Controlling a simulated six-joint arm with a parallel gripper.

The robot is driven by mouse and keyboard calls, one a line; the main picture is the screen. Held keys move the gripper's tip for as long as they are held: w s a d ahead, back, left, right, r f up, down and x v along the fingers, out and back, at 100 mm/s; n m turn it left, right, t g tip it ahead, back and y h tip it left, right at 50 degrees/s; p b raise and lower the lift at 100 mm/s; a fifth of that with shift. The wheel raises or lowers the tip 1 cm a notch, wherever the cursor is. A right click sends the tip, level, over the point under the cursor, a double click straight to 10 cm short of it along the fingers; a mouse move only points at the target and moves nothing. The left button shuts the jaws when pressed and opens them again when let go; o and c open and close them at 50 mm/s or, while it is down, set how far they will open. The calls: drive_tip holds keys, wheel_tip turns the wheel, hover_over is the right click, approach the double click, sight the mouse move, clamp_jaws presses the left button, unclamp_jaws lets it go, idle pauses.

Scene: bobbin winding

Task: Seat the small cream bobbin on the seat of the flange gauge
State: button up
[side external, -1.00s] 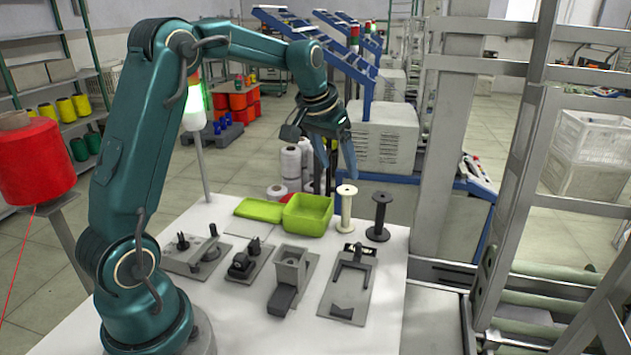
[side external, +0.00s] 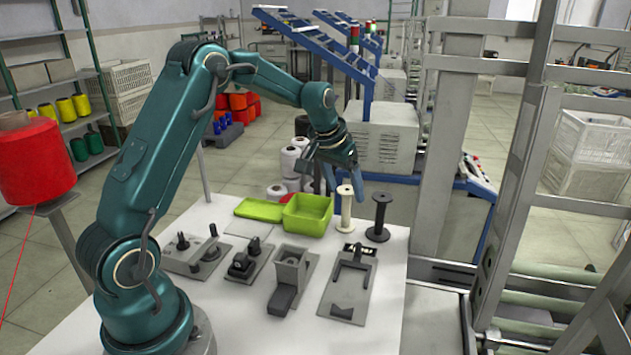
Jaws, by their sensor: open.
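The small cream bobbin (side external: 344,210) stands upright at the back right of the white table, beside a black bobbin. My gripper (side external: 345,190) is open and points down, with its fingers at about the height of the cream bobbin's top. One finger shows to each side of the bobbin's top in the picture; I cannot tell whether they touch it. The flange gauge appears to be the grey plate (side external: 336,295) at the front right, with a dark forked bracket and a dark notched block. Its seat looks empty.
The black bobbin (side external: 380,217) stands close to the right of the cream one. A green bin (side external: 307,215) is close to the left, with its flat green lid (side external: 260,208) beside it. Other grey fixtures (side external: 290,277) fill the table's middle and left.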

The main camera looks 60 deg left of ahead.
drive_tip(key=c, duration=0.8)
drive_tip(key=shift+r, duration=2.35)
drive_tip(key=shift+c, duration=0.2)
drive_tip(key=shift+r, duration=0.2)
drive_tip(key=shift+d, duration=0.1)
drive_tip(key=s+d+r+m+h, duration=0.15)
drive_tip(key=s+d+m, duration=0.45)
drive_tip(key=s+d, duration=0.75)
drive_tip(key=shift+h, duration=0.45)
drive_tip(key=shift+s+d+x, duration=0.1)
drive_tip(key=shift+d+x, duration=0.1)
drive_tip(key=shift+x, duration=0.7)
drive_tip(key=shift+s+d+x, duration=0.1)
drive_tip(key=shift+d+x, duration=0.1)
drive_tip(key=shift+x, duration=0.65)
drive_tip(key=shift+s+d+x, duration=0.1)
drive_tip(key=shift+d+x, duration=0.1)
drive_tip(key=shift+x, duration=0.7)
